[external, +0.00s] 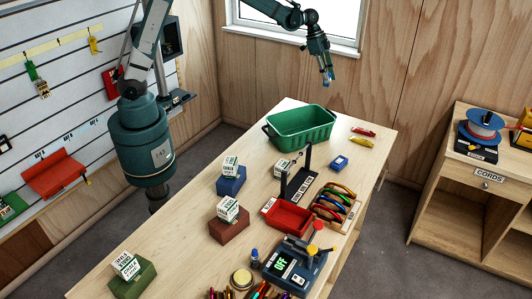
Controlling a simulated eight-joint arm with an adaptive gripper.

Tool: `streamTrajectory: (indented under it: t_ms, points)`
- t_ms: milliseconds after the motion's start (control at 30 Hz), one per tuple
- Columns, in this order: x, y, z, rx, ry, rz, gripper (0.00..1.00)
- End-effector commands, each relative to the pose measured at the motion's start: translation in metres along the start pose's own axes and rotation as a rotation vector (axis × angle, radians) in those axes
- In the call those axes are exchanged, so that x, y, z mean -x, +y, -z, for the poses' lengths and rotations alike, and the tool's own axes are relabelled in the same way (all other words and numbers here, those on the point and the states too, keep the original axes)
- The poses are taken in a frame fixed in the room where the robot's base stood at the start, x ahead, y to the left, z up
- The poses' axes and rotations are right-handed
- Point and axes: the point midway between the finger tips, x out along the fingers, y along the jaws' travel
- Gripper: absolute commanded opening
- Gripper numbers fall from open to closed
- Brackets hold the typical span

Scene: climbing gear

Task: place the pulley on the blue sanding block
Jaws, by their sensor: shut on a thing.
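My gripper (327,77) is high in the upper middle of the external view, pointing down behind the far end of the workbench. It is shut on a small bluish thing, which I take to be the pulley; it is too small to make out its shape. A small blue block with a paler top (339,163) lies on the bench right of the green bin and looks like the blue sanding block. A larger blue block (231,187) stands further left with a white printed box on it. My gripper is well above and apart from both.
A green bin (300,130) stands at the far end of the bench (190,238). Red and yellow pieces (362,137) lie right of it. A dark upright stand (284,185), red tray (287,218), carabiner rack (335,202) and scale (295,265) fill the right side.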

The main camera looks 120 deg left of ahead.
Motion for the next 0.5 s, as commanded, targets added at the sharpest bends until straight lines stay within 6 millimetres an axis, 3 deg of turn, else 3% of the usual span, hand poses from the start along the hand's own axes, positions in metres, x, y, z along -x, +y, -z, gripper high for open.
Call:
streamTrajectory:
  t_ms: [33,267,500]
  points:
    - [0.006,0.002,0.004,-0.003,0.000,-0.001,0.06]
    - [-0.008,0.036,0.032,-0.048,0.000,-0.020,0.06]
    - [-0.024,0.088,0.070,-0.113,0.000,-0.047,0.06]
